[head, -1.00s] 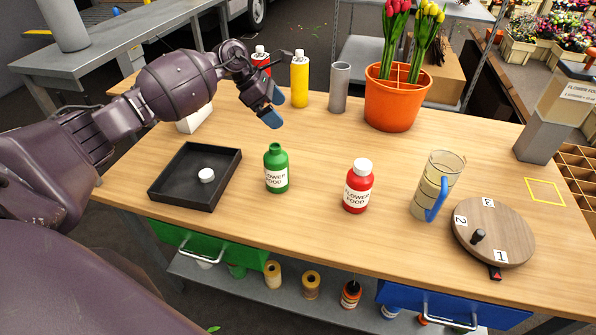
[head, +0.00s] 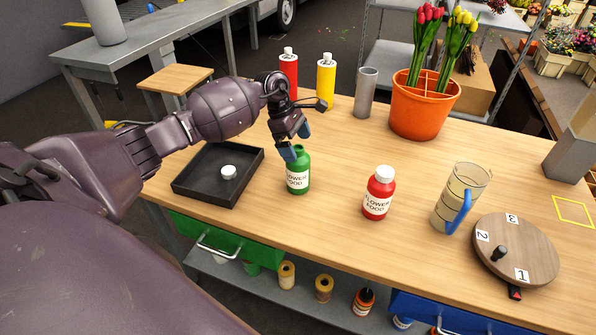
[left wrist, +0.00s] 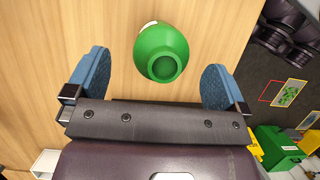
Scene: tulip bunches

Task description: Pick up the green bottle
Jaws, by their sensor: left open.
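The green bottle (head: 298,172) with a white "FLOWER FOOD" label stands upright and uncapped on the wooden table. My left gripper (head: 297,142) is open just above and behind the bottle's top in the head view. In the left wrist view the bottle (left wrist: 162,53) shows from above, its open mouth toward me, lying between the lines of the two blue fingers (left wrist: 158,85) but a little beyond their tips. Nothing is held. The right gripper is not in view.
A black tray (head: 187,187) with a white cap (head: 229,172) is left of the bottle. A red capped bottle (head: 378,193), a glass mug (head: 459,197) and a round numbered board (head: 534,249) stand to the right. An orange tulip pot (head: 420,107) is behind.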

